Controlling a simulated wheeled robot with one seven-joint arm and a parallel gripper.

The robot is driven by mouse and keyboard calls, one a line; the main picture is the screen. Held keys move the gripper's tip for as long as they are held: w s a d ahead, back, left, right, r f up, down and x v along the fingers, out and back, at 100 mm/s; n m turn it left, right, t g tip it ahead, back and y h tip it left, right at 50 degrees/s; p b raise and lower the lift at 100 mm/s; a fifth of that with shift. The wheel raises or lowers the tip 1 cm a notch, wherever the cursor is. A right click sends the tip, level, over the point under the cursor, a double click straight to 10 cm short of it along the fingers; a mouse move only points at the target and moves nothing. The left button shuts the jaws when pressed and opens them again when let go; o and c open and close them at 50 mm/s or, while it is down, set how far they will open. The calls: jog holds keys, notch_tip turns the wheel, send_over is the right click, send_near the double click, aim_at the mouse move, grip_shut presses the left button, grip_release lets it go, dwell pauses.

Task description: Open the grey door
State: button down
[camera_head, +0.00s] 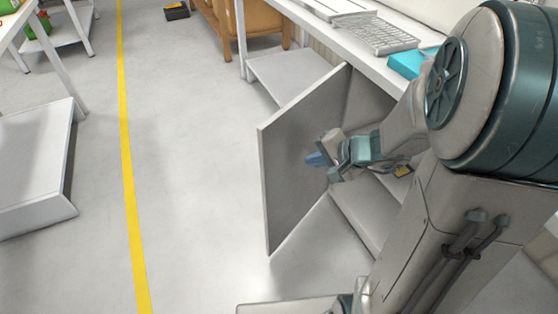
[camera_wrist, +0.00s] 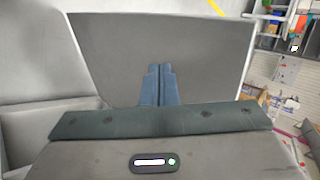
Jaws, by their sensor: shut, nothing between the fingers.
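The grey door (camera_head: 290,150) stands swung out wide from the cabinet (camera_head: 363,208) under the workbench, with its inner face toward my arm. My gripper (camera_head: 314,160) is on the inner side of the door, with its blue fingers shut and empty, pointing at the door's inner face. In the wrist view the fingers (camera_wrist: 158,70) are together in front of the grey door panel (camera_wrist: 205,50), which fills the upper middle. I cannot tell whether the fingertips touch the panel. The door's handle is not visible.
A white bench top (camera_head: 350,38) with a keyboard (camera_head: 380,35) and a teal box (camera_head: 407,63) runs above the cabinet. A low white platform (camera_head: 38,165) stands at left. The floor between the yellow line (camera_head: 128,160) and the door is clear.

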aim_at(272, 159)
jog(key=x, duration=0.4)
jog(key=a+r+b+x, duration=0.1)
jog(key=x, duration=0.3)
jog(key=w+r+x, duration=0.1)
jog(key=x, duration=0.3)
jog(key=shift+w+a+b, duration=0.1)
jog(key=shift+a+b, duration=0.1)
jog(key=shift+b, duration=0.15)
jog(key=shift+w+a, duration=0.1)
